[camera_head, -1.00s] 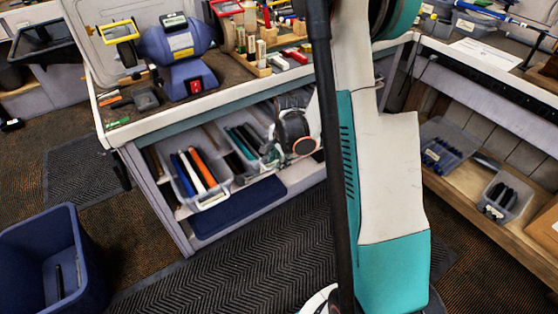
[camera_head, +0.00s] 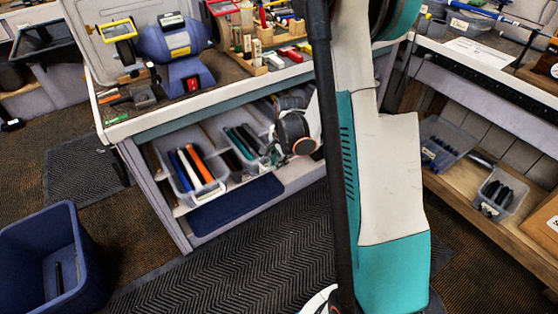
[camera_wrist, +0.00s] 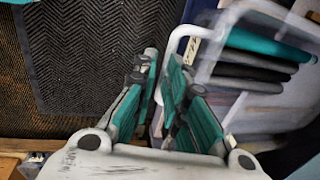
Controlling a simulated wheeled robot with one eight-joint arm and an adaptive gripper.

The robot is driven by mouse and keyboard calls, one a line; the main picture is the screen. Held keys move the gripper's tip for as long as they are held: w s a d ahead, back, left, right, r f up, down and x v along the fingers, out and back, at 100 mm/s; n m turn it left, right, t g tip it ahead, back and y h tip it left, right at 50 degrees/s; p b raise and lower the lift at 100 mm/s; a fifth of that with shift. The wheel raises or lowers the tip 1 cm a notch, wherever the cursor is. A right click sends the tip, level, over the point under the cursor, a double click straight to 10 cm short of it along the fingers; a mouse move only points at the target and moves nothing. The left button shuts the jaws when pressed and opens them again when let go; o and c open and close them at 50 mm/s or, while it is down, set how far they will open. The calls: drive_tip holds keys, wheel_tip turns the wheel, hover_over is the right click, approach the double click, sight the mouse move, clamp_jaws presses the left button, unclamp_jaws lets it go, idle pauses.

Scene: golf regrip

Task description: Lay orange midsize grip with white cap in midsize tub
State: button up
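The tubs' size labels are unreadable.
The bench top (camera_head: 125,128) overhangs the shelf. A blue bin (camera_head: 52,270) stands on the floor at left. More tubs (camera_head: 499,197) stand on the right shelf. The ribbed floor mat (camera_head: 250,255) is clear.

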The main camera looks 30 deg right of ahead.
drive_tip(key=shift+w+f, duration=0.1)
drive_tip(key=shift+f, duration=0.15)
drive_tip(key=shift+r, duration=0.1)
wheel_tip(320, 180, up, 12)
drive_tip(key=s, duration=0.2)
drive_tip(key=shift+s, duration=0.2)
idle(0.4)
drive_tip(key=w+f, duration=0.1)
drive_tip(key=f, duration=0.3)
drive_tip(key=w+a+f, duration=0.1)
drive_tip(key=f, duration=0.3)
drive_tip(key=w+a+f, duration=0.1)
drive_tip(key=f, duration=0.3)
drive_tip(key=shift+w+p, duration=0.3)
drive_tip(key=shift+p, duration=0.05)
idle(0.4)
